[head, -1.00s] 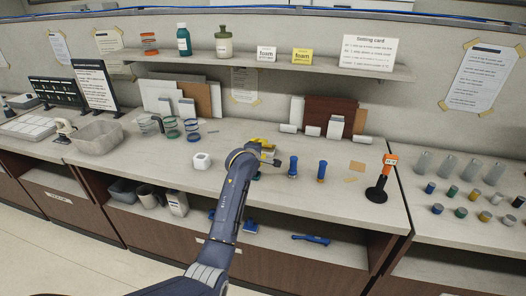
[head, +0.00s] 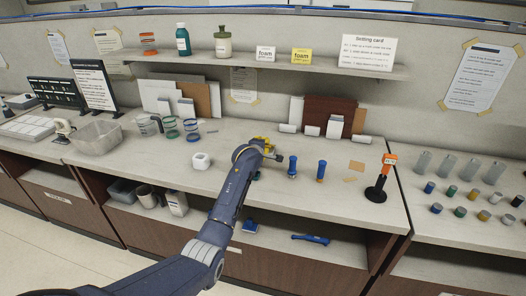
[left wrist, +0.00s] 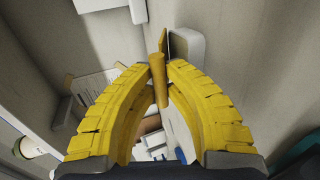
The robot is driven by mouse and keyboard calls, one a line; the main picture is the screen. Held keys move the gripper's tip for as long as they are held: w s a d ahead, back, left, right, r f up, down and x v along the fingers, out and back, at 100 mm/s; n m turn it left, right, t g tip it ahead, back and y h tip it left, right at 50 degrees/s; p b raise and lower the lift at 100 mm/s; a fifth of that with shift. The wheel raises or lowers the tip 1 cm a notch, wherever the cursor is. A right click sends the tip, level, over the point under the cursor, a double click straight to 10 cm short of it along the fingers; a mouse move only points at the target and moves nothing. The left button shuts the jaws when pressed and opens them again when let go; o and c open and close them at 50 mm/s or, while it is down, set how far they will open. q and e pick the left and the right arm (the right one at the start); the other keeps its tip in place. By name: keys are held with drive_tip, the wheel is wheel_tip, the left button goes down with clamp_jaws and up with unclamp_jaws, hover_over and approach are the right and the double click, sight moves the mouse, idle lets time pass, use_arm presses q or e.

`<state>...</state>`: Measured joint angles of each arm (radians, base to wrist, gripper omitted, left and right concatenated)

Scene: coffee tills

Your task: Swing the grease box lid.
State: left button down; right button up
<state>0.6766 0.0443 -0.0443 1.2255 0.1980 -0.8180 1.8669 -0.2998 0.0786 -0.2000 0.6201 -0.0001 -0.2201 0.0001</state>
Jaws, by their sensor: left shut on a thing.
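My left gripper (left wrist: 158,74) has its yellow fingers closed together on a narrow ochre tab (left wrist: 161,89) in the left wrist view. The tab stands beside a thin dark-edged plate and a pale rounded body (left wrist: 187,46). I cannot tell for sure whether these are the grease box and its lid. In the head view the left gripper (head: 268,146) is over the middle of the counter, and my arm hides what it holds. My right gripper is in neither view.
On the counter (head: 231,182) a white block (head: 201,161) stands left of my arm. A shelf (head: 270,66) with bottles and cards runs above.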

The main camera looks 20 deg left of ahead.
use_arm(q)
drive_tip(key=shift+s+f, duration=0.2)
drive_tip(key=shift+f, duration=0.3)
drive_tip(key=shift+s+f, duration=0.2)
drive_tip(key=shift+f, duration=0.3)
drive_tip(key=c, duration=1.4)
unclamp_jaws()
